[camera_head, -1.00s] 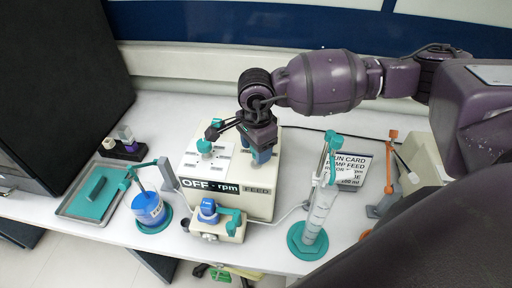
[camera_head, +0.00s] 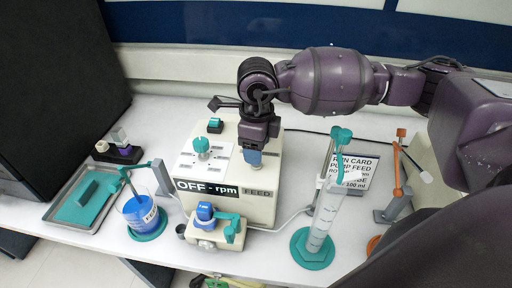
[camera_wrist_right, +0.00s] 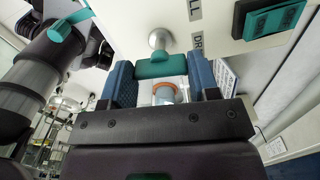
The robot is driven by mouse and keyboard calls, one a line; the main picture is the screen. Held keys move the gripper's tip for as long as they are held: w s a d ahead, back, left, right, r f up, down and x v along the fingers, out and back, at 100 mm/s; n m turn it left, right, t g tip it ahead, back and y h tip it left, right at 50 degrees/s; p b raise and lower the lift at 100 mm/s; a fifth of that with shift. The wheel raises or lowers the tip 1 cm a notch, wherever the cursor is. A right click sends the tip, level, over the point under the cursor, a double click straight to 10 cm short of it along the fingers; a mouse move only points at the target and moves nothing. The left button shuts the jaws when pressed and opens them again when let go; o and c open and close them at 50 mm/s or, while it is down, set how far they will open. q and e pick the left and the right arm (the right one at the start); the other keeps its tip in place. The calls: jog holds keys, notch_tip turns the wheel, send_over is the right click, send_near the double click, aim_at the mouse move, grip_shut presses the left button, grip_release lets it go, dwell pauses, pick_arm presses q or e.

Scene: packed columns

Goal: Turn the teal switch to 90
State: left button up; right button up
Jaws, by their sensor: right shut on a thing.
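The pump box (camera_head: 235,205) stands mid-table, with "OFF - rpm" and "FEED" on its front. My right gripper (camera_head: 253,158) points down at the right part of its top. In the right wrist view, its blue-padded fingers (camera_wrist_right: 160,78) are shut on a teal switch handle (camera_wrist_right: 160,66). The handle sits on a round metal stem on the white panel, beside labels partly reading "LL" and "DR". In the head view the gripper hides this handle. A teal knob (camera_head: 202,146) and a teal rocker (camera_head: 215,125) are also on the box. My left gripper is not in view.
A cup of blue liquid (camera_head: 143,216) and a metal tray (camera_head: 60,212) stand at left. A small valve block (camera_head: 215,232) is in front of the box. A measuring cylinder (camera_head: 322,215), a card (camera_head: 352,170) and an orange-topped stand (camera_head: 398,180) are at right.

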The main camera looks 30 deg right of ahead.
jog(key=m, duration=0.3)
jog(key=shift+m, duration=0.3)
jog(key=shift+r+m, duration=0.1)
jog(key=shift+m, duration=1.8)
jog(key=shift+w, duration=0.1)
jog(key=o, duration=0.9)
notch_tip(320, 180, up, 11)
jog(key=shift+f, duration=0.1)
